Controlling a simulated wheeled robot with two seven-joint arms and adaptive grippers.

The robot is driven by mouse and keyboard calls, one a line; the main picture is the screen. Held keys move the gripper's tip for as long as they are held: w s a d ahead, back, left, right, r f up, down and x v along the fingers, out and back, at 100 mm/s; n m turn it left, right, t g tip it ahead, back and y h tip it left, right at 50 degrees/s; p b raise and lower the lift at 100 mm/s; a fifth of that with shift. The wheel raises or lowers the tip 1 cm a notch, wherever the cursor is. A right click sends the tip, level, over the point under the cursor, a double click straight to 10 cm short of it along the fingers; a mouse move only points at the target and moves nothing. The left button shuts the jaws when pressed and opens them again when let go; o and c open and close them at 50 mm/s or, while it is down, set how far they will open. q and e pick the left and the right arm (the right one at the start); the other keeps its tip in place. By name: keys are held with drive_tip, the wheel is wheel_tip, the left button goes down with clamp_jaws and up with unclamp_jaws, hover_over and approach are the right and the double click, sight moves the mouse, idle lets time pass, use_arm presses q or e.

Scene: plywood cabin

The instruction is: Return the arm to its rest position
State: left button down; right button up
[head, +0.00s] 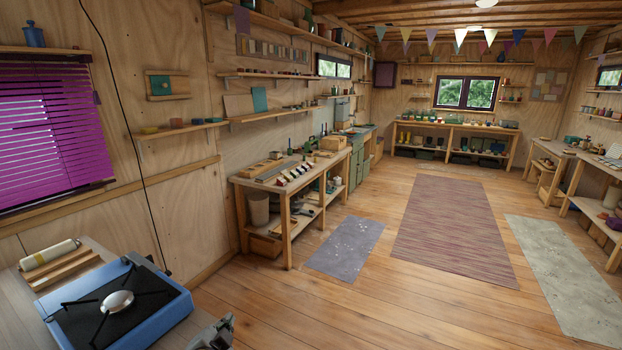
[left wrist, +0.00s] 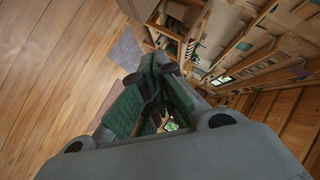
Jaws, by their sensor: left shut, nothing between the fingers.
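My left gripper (head: 222,325) shows at the bottom edge of the head view, just right of the blue camping stove (head: 165,308) and apart from it. Only its grey tip end is in that picture; the rest of the arm is cut off. In the left wrist view the green-padded fingers (left wrist: 152,88) are shut with nothing between them. The floor and the workbench side of the room show beyond them, tilted. My right gripper is in neither view.
The stove stands on a grey table (head: 22,312) at the lower left, with a rolling pin (head: 48,254) behind it. A wooden workbench (head: 290,185) lines the left wall. The plank floor (head: 330,300) right of the gripper is clear, with flat rugs (head: 440,225) farther off.

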use_arm(q)
drive_tip(key=s+f+n+g+h, duration=0.1)
drive_tip(key=s+f+n+g, duration=0.35)
drive_tip(key=s+f, duration=0.4)
drive_tip(key=s+f+n+g, duration=0.3)
drive_tip(key=s+f+g, duration=0.25)
drive_tip(key=s, duration=0.65)
drive_tip(key=s+a+f+g, duration=0.1)
drive_tip(key=s+f, duration=0.2)
drive_tip(key=f, duration=3)
drive_tip(key=s+a+f, duration=0.2)
drive_tip(key=s+f, duration=0.7)
drive_tip(key=s, duration=0.2)
drive_tip(key=s+a+f+g, duration=0.1)
drive_tip(key=s+a+f, duration=0.1)
drive_tip(key=s+f, duration=0.8)
drive_tip(key=shift+s, duration=0.45)
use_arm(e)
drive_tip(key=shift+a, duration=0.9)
